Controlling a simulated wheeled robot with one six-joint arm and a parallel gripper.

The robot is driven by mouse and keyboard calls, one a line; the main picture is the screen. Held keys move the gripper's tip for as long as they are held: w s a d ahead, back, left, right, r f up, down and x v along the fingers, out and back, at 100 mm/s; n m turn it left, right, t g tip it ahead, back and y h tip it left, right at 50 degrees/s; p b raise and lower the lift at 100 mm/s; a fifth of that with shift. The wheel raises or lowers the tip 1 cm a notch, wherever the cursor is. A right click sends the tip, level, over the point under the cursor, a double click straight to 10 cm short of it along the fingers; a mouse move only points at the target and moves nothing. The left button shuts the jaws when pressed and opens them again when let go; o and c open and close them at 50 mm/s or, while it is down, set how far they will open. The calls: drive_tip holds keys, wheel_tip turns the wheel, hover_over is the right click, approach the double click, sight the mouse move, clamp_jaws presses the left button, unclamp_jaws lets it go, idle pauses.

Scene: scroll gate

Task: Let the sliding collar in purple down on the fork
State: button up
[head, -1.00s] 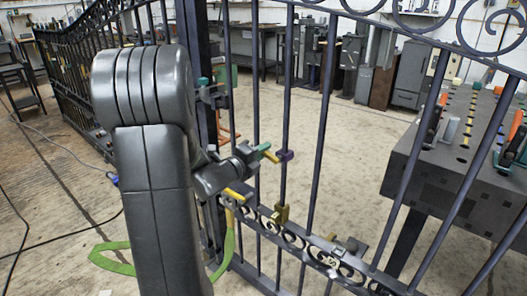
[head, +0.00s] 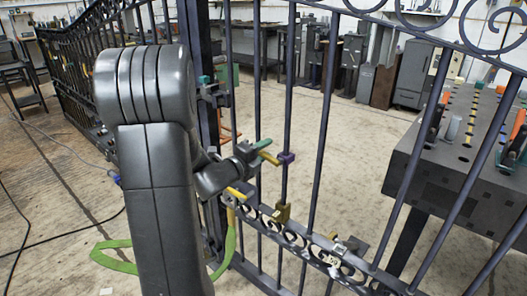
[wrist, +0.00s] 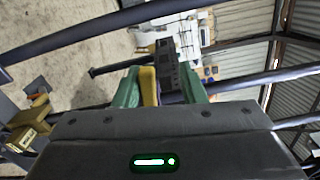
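The purple sliding collar (head: 286,158) sits around an upright gate bar, a little above the gate's lower scroll band. The brass-coloured fork (head: 282,213) is lower on the same bar, with a clear stretch of bar between it and the collar. My gripper (head: 264,151) is just left of the collar in the head view. In the wrist view my gripper's green fingers (wrist: 158,88) stand apart. A yellow piece (wrist: 148,86) shows between them, close to the left finger, with a gap on the right.
The gate's dark bars and lower scroll band (head: 330,262) stand close to my arm. A dark gate post (head: 198,70) rises beside it. A dark workbench (head: 440,170) with tools stands beyond the gate on the right. The floor behind the gate is open.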

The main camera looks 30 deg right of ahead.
drive_tip(key=v, duration=1.4)
drive_tip(key=shift+p, duration=0.45)
drive_tip(key=shift+d, duration=0.15)
drive_tip(key=b+x, duration=0.1)
drive_tip(key=x, duration=1.2)
drive_tip(key=shift+w+d, duration=0.2)
drive_tip(key=shift+d, duration=0.15)
